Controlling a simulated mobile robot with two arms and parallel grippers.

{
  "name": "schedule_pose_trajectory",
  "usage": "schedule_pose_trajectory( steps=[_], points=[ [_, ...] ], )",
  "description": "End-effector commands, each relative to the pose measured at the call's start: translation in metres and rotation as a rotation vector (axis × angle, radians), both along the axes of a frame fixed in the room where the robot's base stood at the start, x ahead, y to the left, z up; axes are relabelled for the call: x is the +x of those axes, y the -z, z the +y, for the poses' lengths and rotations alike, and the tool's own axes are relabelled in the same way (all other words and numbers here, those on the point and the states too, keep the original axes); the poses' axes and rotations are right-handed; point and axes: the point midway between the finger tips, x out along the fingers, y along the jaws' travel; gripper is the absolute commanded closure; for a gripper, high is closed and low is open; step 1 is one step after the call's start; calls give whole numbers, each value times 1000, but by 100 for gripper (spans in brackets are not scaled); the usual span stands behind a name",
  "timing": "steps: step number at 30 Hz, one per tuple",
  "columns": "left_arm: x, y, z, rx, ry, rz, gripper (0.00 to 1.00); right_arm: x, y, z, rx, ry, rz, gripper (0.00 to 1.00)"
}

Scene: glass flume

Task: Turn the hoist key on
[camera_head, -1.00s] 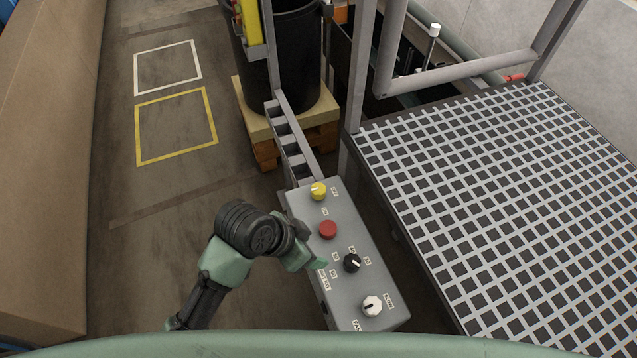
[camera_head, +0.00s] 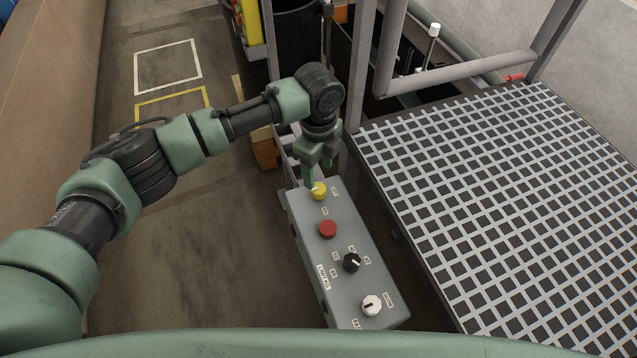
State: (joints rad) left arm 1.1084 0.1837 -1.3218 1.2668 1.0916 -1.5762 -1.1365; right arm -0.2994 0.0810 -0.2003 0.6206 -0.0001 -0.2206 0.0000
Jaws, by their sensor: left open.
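A grey control box (camera_head: 345,232) carries a yellow knob (camera_head: 319,190) at its far end, then a red button (camera_head: 328,229), a black knob (camera_head: 351,262) and a white knob (camera_head: 371,305) at the near end. The small labels are too blurred to tell which control is the hoist key. My left gripper (camera_head: 311,182) is open and points down at the yellow knob, with its fingers close to the knob's left and far sides. Whether they touch it I cannot tell. My right gripper is not in view.
A raised metal grating (camera_head: 500,205) stands right of the box, with a grey rail (camera_head: 460,72) behind it. A dark bin (camera_head: 297,45) stands behind my left arm. The floor (camera_head: 190,250) left of the box is open, with painted squares farther back.

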Motion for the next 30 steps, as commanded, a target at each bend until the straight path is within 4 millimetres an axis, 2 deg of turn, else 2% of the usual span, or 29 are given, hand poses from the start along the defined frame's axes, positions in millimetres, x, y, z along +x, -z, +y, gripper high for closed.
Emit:
schedule_pose_trajectory(
  steps=[6,12,23,29,30],
  points=[
    [-2,35,0,2,-2,3,44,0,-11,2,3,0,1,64],
    [-2,60,-1,0,-2,2,44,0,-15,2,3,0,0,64],
    [-1,67,0,-1,-2,0,44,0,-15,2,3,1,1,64],
    [-1,67,0,-1,-2,0,100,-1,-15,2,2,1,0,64],
    [-1,67,0,-1,-2,1,100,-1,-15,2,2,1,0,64]
  ],
)
